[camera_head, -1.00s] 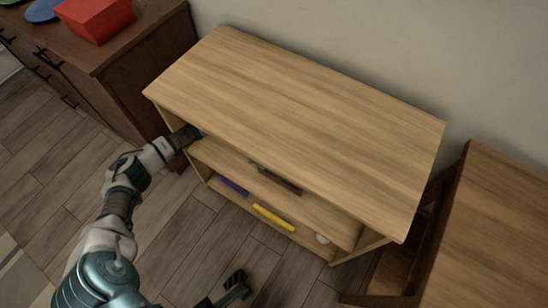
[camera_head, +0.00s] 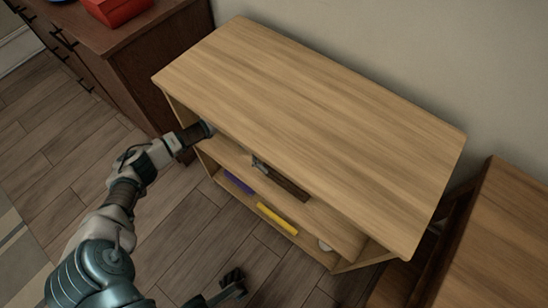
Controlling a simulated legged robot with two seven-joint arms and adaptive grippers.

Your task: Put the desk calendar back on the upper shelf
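The wooden shelf unit (camera_head: 320,120) stands in the middle, with its open front facing me. My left arm reaches in at the left end of its front. The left gripper (camera_head: 207,130) is mostly hidden under the top board, so its fingers and anything in them do not show. A dark brown, flat thing (camera_head: 287,185) with a small grey part at its left end shows at the upper shelf; it may be the desk calendar, but I cannot be sure. My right gripper (camera_head: 236,283) is low over the floor in front of the unit, with its fingers apart and empty.
A purple thing (camera_head: 239,183), a yellow thing (camera_head: 277,218) and a small white thing (camera_head: 324,245) lie on the lower shelf. A dark cabinet (camera_head: 150,70) with a red box (camera_head: 117,9) stands left. A brown wooden piece (camera_head: 490,240) stands right. The unit's top is bare.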

